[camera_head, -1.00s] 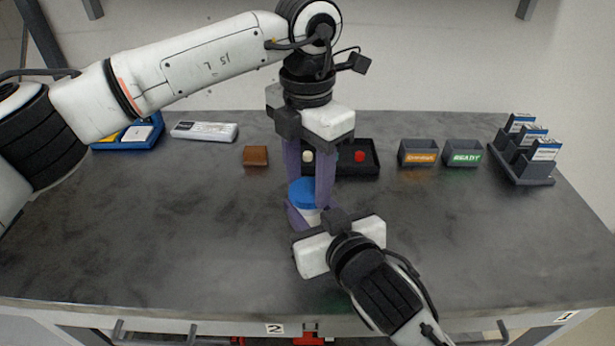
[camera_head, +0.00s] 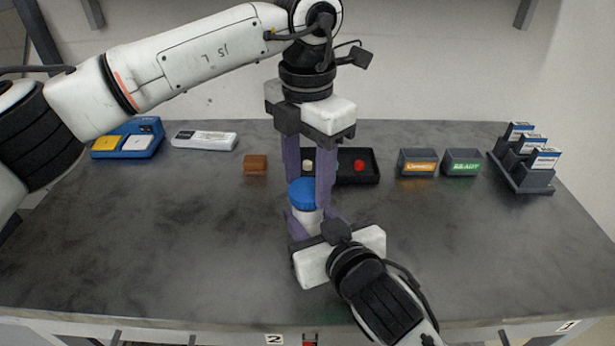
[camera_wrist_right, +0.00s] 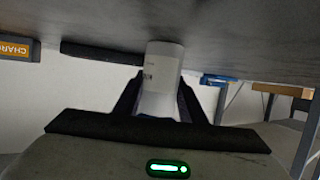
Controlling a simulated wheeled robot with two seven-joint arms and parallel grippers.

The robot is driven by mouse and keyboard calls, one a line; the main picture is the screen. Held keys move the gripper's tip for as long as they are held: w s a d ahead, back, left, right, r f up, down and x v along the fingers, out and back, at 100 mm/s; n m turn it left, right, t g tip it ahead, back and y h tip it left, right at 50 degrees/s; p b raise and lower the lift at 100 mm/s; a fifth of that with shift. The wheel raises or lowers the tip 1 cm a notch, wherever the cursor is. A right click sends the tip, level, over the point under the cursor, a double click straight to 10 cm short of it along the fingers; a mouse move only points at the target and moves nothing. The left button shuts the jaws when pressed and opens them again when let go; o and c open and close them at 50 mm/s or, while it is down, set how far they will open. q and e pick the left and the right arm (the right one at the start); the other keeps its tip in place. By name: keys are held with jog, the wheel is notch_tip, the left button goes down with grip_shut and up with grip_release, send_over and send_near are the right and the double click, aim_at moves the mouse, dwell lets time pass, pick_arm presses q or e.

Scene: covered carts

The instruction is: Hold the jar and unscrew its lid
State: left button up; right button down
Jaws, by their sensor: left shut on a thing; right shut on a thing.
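The jar (camera_head: 306,222) has a white body and a blue lid (camera_head: 302,193). It stands upright near the middle of the head view. My left gripper (camera_head: 308,200) reaches down from above, shut on the lid with its purple fingers at either side. My right gripper (camera_head: 306,225) comes from the front, lower down, shut on the white body. I cannot tell whether the jar's base touches the table.
On the grey table (camera_head: 150,250), a black tray (camera_head: 368,178) with a red and a pale piece lies behind my left gripper. A brown block (camera_head: 255,165), two labelled bins (camera_head: 418,162) and a box rack (camera_head: 522,175) stand farther back. The front left and right are clear.

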aim_at(308, 189)
pick_arm(q)
jog(key=shift+r, duration=2)
pick_arm(e)
jog(key=c, duration=1)
grip_release()
jog(key=shift+c, duration=0.2)
jog(key=shift+s, duration=0.1)
